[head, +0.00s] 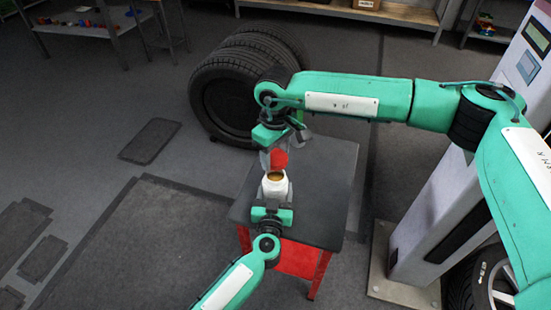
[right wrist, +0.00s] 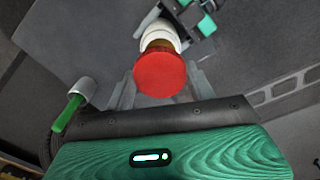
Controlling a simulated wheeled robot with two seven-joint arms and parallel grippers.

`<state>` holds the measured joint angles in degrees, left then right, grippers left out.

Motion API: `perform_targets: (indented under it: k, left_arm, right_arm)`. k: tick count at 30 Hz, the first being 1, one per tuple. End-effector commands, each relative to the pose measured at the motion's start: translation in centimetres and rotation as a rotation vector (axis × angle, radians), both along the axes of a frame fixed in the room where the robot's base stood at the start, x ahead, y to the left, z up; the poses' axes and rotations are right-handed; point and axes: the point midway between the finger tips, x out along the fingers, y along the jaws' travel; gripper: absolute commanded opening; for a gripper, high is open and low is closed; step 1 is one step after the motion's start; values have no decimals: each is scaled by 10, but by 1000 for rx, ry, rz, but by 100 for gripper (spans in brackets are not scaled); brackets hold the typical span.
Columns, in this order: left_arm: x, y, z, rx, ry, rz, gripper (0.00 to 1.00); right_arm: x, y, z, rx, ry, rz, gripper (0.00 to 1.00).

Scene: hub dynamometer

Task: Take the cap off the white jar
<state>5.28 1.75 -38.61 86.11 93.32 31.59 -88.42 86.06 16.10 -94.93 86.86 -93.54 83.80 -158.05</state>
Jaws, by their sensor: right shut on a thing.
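The white jar (head: 275,188) is upright at the near part of the dark table, its brownish-gold top uncovered in the head view. The red cap (head: 279,159) is just above it, apart from the jar mouth. My right gripper (head: 274,158) comes from above and is shut on the cap. In the right wrist view the cap (right wrist: 160,74) sits between the fingers, with the white jar (right wrist: 160,38) behind it. My left gripper (head: 272,201) is low on the near side of the jar, its fingers closed around the jar's sides; the jar partly hides them.
The small table (head: 325,185) with a dark top and red frame has free room right of the jar. Several tyres (head: 235,90) stand behind it. A grey machine column (head: 440,200) stands to the right, with a wheel (head: 490,285) near its base.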

Motion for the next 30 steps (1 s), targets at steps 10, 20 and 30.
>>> perform_targets:
  k: [10, 20, 30]
  left_arm:
    - [0, 0, 0, 0, 0, 0, 89]
    - [-9, 1, 0, 0, 2, 0, 89]
    - [-70, 8, 0, -1, 4, -1, 89]
  right_arm:
    - [0, 0, -1, 1, 1, 0, 27]
    - [0, 0, 2, 1, 1, 0, 27]
    - [0, 0, 14, 1, 1, 1, 27]
